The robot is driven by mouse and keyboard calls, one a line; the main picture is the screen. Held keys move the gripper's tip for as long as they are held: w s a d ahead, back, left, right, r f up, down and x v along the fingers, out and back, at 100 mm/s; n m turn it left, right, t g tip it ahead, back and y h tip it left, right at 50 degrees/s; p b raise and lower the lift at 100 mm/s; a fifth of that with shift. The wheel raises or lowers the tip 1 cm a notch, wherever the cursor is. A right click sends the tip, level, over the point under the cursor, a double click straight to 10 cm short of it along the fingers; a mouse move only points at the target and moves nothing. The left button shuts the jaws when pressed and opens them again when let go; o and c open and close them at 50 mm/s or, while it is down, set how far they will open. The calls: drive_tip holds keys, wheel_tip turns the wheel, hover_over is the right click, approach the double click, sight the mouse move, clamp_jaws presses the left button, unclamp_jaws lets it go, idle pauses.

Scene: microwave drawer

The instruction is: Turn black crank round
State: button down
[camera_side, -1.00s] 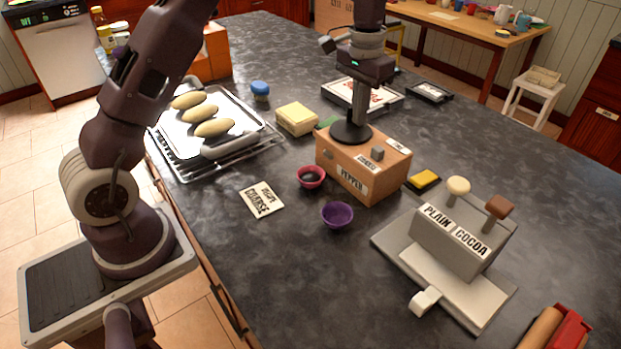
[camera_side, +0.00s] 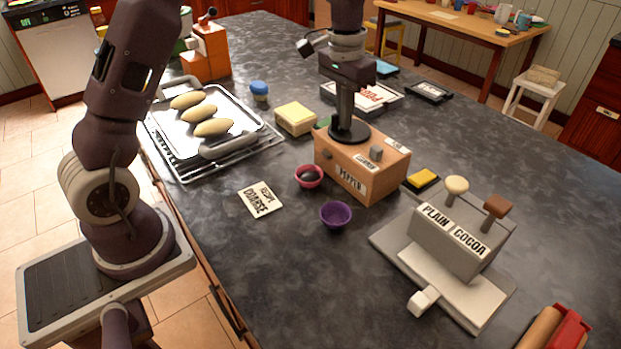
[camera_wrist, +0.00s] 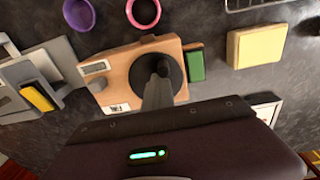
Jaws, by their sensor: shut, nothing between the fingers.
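A wooden box (camera_side: 340,176) labelled PEPPER stands on the dark counter. The black crank's round disc (camera_side: 361,135) lies flat on its top, and also shows in the wrist view (camera_wrist: 177,72). My gripper (camera_side: 342,131) points down over the disc, its fingers together and nothing visible between them. In the wrist view my gripper (camera_wrist: 163,66) covers the middle of the disc. I cannot tell whether the fingertips touch it, and any crank handle is hidden. A grey lever knob (camera_side: 376,152) stands on the box's right part.
A pink bowl (camera_side: 308,177) and a purple bowl (camera_side: 336,215) stand in front of the box. A recipe card (camera_side: 261,199) lies left of them. A yellow sponge block (camera_side: 296,118) is behind left. A grey PLAIN/COCOA dispenser (camera_side: 404,255) stands at right.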

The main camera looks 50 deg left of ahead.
sight(327, 126)
drive_tip(key=shift+s+a+f, duration=0.15)
drive_tip(key=shift+s+a, duration=0.2)
drive_tip(key=shift+a, duration=0.25)
drive_tip(key=shift+s+a+f, duration=0.1)
drive_tip(key=shift+s+a, duration=0.2)
drive_tip(key=shift+a, duration=0.25)
drive_tip(key=shift+s+a, duration=0.15)
drive_tip(key=shift+a, duration=0.6)
wheel_tip(327, 126, up, 7)
drive_tip(key=shift+d, duration=0.15)
drive_tip(key=s+d+r+t, duration=0.1)
drive_tip(key=s+d+r, duration=0.25)
drive_tip(key=s, duration=0.35)
drive_tip(key=s+d+r+t, duration=0.1)
drive_tip(key=s+d+r, duration=0.1)
drive_tip(key=s+r, duration=0.35)
drive_tip(key=s+d+f+t, duration=0.1)
drive_tip(key=s+f, duration=0.1)
drive_tip(key=s, duration=0.6)
drive_tip(key=s+d+f+t, duration=0.2)
drive_tip(key=s, duration=0.5)
drive_tip(key=shift+s+f, duration=0.35)
drive_tip(key=shift+f, duration=0.05)
